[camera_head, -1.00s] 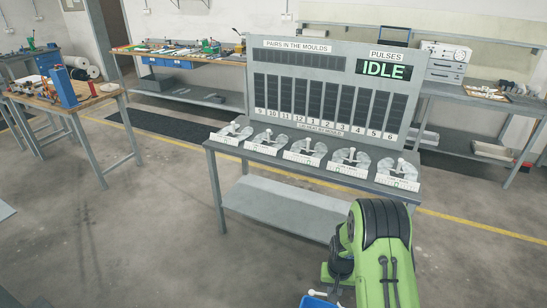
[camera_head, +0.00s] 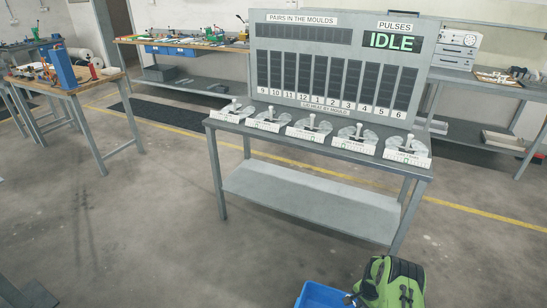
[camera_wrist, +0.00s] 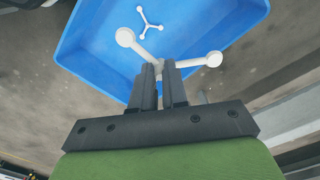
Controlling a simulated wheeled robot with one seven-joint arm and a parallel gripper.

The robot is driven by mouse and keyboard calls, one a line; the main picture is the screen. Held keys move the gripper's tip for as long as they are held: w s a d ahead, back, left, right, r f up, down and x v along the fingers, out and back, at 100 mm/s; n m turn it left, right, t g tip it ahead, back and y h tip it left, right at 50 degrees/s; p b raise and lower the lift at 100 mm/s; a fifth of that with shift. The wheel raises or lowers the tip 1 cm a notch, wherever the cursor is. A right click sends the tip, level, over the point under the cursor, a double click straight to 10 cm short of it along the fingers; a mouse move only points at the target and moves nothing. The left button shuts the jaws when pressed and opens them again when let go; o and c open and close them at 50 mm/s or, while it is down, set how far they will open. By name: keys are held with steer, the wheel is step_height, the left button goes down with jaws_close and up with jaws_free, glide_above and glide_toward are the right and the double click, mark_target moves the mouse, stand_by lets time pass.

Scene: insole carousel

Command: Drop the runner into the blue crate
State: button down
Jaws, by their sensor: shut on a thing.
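My gripper (camera_wrist: 158,74) is shut on a white runner (camera_wrist: 213,59), a branched piece with round knobs at its ends. The fingers hold it near its middle and hide part of it. In the wrist view it hangs over the blue crate (camera_wrist: 78,45), apparently above its floor. A second, smaller-looking white runner (camera_wrist: 150,24) lies inside the crate. In the head view the blue crate (camera_head: 318,296) is cut off at the bottom edge. My green arm is beside it there, and my gripper cannot be made out.
A grey table (camera_head: 310,195) with several white-labelled fixtures (camera_head: 311,131) stands beyond the crate. A grey board (camera_head: 345,70) rises behind them, its display (camera_head: 392,41) reading IDLE. A wooden bench (camera_head: 70,85) is at left. Open floor (camera_head: 150,215) lies left of the crate.

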steer(key=s+d+f+m+b, duration=0.1)
steer(key=f+b, duration=0.3)
steer(key=f, duration=0.5)
steer(key=s+d+f+m+b, duration=0.2)
steer(key=f+b, duration=0.3)
steer(key=f, duration=0.3)
steer(key=shift+d+f+m, duration=0.4)
steer(key=shift+d, duration=0.4)
steer(key=c, duration=1.1)
jaws_free()
steer(key=shift+s+r, duration=0.1)
step_height(320, 180, up, 16)
steer(key=p, duration=0.7)
steer(key=shift+p, duration=0.35)
